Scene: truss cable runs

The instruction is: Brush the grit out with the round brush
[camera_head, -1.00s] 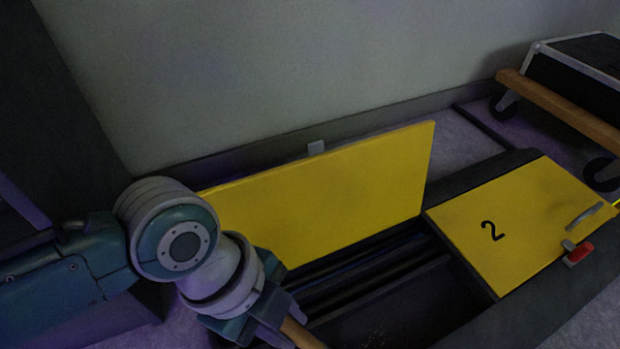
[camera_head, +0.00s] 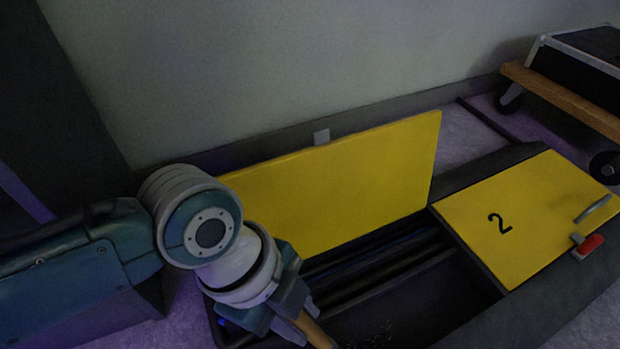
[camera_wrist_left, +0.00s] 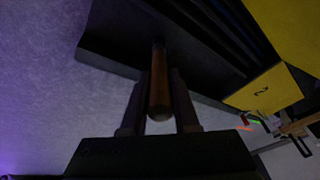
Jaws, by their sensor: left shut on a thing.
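My left gripper (camera_head: 300,328) is shut on a wooden handle, the round brush's handle (camera_head: 318,334), over the near left part of the open cable trough (camera_head: 460,285). In the left wrist view the handle (camera_wrist_left: 159,85) stands between the two fingers and reaches toward the dark trough. The brush head cannot be made out. Pale specks of grit (camera_head: 380,335) lie on the trough floor at the bottom edge of the head view, right of the gripper. My right gripper is not in view.
A yellow lid (camera_head: 340,185) stands open along the trough's back. A shut yellow lid marked 2 (camera_head: 525,215), with a handle and red latch (camera_head: 590,245), covers the right section. Dark cables (camera_head: 375,265) run along the trough's back. A wheeled dolly (camera_head: 565,100) stands at the upper right.

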